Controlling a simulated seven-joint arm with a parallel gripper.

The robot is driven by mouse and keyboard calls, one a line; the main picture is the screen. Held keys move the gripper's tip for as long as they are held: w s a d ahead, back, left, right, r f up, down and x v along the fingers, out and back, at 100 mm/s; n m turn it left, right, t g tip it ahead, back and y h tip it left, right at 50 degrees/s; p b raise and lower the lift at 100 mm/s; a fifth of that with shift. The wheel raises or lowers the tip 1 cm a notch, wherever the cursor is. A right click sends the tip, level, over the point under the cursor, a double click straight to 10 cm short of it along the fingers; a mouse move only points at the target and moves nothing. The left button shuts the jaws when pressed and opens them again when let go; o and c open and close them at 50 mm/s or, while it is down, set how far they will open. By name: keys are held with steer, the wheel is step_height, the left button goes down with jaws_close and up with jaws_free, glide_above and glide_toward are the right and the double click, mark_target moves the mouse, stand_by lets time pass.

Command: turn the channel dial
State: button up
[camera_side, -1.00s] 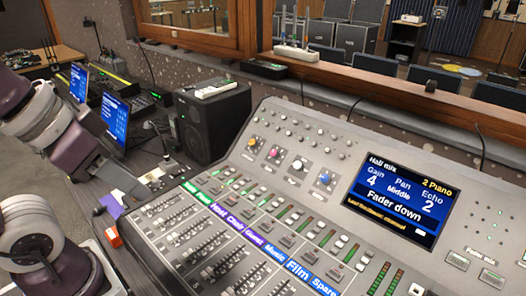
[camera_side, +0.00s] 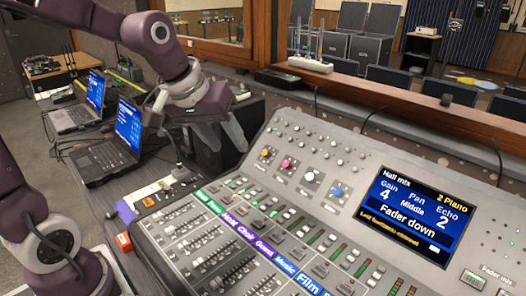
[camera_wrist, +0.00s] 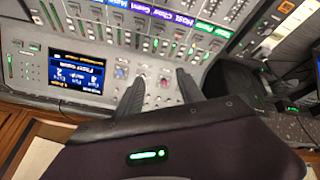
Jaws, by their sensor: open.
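The mixing console (camera_side: 390,165) has a row of four dials: orange (camera_side: 266,152), pink (camera_side: 286,162), white (camera_side: 310,176) and blue (camera_side: 337,190). Their labels are too small to read, so I cannot tell which is the channel dial. The screen (camera_side: 415,213) reads Hall mix, 2 Piano, Gain 4, Pan Middle, Echo 2, Fader down. My gripper (camera_side: 212,140) is open and empty, pointing down to the left of the dials, apart from them. In the wrist view my gripper (camera_wrist: 160,90) shows two spread fingers, with the console and its screen (camera_wrist: 75,70) upside down beyond.
Faders (camera_side: 225,262) fill the console's front under coloured channel labels. A black speaker (camera_side: 240,120) stands behind my gripper. Laptops (camera_side: 110,155) sit on the left desk. A wooden window ledge (camera_side: 400,90) runs behind the console. The space above the dials is clear.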

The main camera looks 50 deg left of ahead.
steer(key=w+a+f+n, duration=0.3)
steer(key=w, duration=0.3)
steer(key=w+a+f+n, duration=0.2)
steer(key=w+a+f, duration=0.15)
steer(key=w, duration=0.35)
steer(key=n+t+h, duration=0.1)
steer(key=n+t, duration=0.1)
steer(key=n, duration=0.4)
glide_toward(264, 152)
steer(key=x, duration=0.8)
steer(key=shift+w+f, duration=0.3)
jaws_close()
